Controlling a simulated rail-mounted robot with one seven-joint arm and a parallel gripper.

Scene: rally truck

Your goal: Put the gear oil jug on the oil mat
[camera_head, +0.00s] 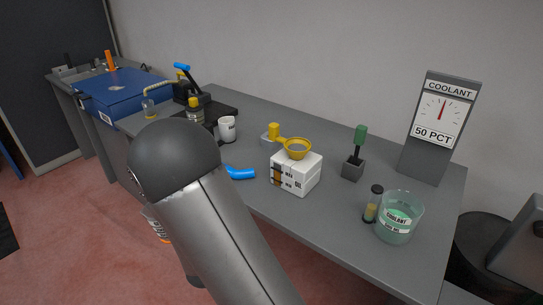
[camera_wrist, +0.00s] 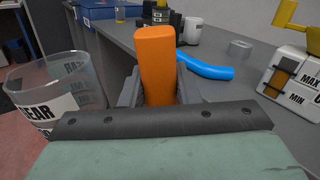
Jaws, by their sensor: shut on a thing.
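My gripper (camera_wrist: 158,95) is shut on an upright orange handle (camera_wrist: 157,62), which appears to belong to the gear oil jug. The clear jug (camera_wrist: 85,85), lettered "GEAR", hangs to the left in the wrist view. In the head view only a sliver of the jug (camera_head: 156,224) shows past my arm, in front of the bench's front edge, over the red floor. My arm hides the gripper there. A flat dark mat (camera_head: 222,111) lies toward the bench's far left, under a black hand pump (camera_head: 190,92); I cannot read any label on it.
A blue hose (camera_head: 240,173) lies near the front edge. A blue case (camera_head: 118,95) is far left.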

